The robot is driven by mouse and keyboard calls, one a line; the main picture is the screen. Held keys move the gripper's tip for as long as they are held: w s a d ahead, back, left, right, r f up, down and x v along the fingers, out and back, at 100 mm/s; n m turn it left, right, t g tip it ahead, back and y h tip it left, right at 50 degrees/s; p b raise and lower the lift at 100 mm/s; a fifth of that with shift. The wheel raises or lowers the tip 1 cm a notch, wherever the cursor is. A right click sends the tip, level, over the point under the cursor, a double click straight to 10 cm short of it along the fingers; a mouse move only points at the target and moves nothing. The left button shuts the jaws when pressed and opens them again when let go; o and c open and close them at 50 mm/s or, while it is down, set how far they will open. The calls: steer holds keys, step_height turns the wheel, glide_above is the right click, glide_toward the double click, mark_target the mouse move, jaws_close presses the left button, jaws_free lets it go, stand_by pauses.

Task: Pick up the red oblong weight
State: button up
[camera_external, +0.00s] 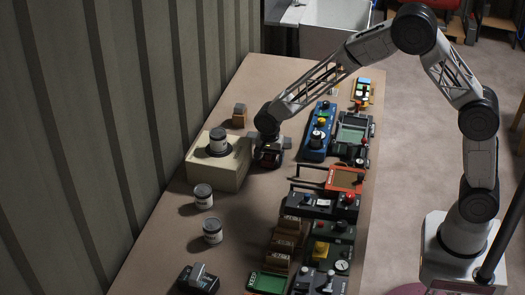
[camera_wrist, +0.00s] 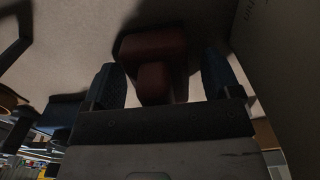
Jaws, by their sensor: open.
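A dark red oblong weight (camera_wrist: 153,50) lies on the tabletop in the wrist view, with a broad far part and a narrower part reaching toward my gripper (camera_wrist: 160,72). My gripper is open, with one dark finger on each side of the weight's nearer part. Gaps show between the fingers and the weight, so it is not gripped. In the external view my gripper (camera_external: 268,158) points down low over the table, just right of the beige box. The weight is mostly hidden behind the gripper there.
The beige box (camera_external: 213,171) stands close left of my gripper, with a can (camera_external: 218,140) on top. Two more cans (camera_external: 203,196) (camera_external: 212,231) stand in front. A brown block (camera_external: 239,114) sits behind. Several devices, including a blue one (camera_external: 319,132), fill the table's right side.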

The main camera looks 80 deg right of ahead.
steer(key=shift+c, duration=0.2)
steer(key=shift+r, duration=0.1)
jaws_close()
stand_by(0.5)
steer(key=shift+r, duration=5)
